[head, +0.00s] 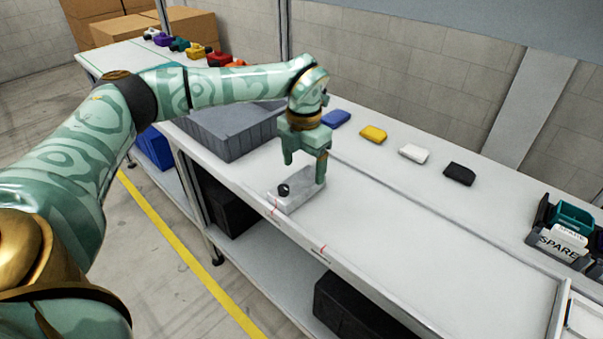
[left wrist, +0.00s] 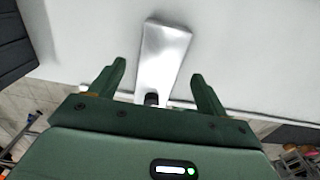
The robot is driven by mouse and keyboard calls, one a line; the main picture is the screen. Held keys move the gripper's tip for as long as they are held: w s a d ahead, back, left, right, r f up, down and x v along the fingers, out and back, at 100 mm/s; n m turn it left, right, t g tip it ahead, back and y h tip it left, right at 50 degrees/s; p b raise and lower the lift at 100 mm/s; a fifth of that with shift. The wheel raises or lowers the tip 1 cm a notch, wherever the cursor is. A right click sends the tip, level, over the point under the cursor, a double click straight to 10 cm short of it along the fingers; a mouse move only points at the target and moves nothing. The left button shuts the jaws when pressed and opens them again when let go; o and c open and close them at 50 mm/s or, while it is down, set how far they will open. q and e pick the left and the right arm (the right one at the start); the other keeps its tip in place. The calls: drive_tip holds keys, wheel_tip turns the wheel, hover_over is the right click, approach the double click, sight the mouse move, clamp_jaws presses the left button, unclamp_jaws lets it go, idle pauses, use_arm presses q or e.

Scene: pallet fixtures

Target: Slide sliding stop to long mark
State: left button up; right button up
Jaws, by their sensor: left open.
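The sliding stop (head: 298,196) is a pale metal block with a dark knob, sitting at the front edge of the white bench. In the left wrist view, the stop (left wrist: 162,55) is a silver plate reaching up from between the fingers, its dark knob near the gripper body. My left gripper (head: 305,172) is open and points down at the stop, with a finger towards either side. Its open fingers also show in the left wrist view (left wrist: 158,72); I cannot tell whether they touch the stop. A red mark (head: 275,206) lies beside the stop, and another red mark (head: 322,249) lies further right along the edge. My right gripper is out of view.
A grey bin (head: 225,130) stands left of the stop. Blue, yellow, white and black blocks (head: 413,153) lie along the back. A SPARE-labelled holder (head: 560,240) is at the right. The bench edge right of the stop is clear.

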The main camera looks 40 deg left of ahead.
sight(303, 179)
use_arm(q)
wheel_tip(303, 179, up, 12)
drive_tip(key=p, duration=0.3)
drive_tip(key=shift+f+p, duration=0.2)
drive_tip(key=shift+p, duration=0.1)
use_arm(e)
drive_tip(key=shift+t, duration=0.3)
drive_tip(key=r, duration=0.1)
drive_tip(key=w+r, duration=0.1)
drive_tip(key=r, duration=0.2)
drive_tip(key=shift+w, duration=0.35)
use_arm(q)
drive_tip(key=shift+f, duration=0.1)
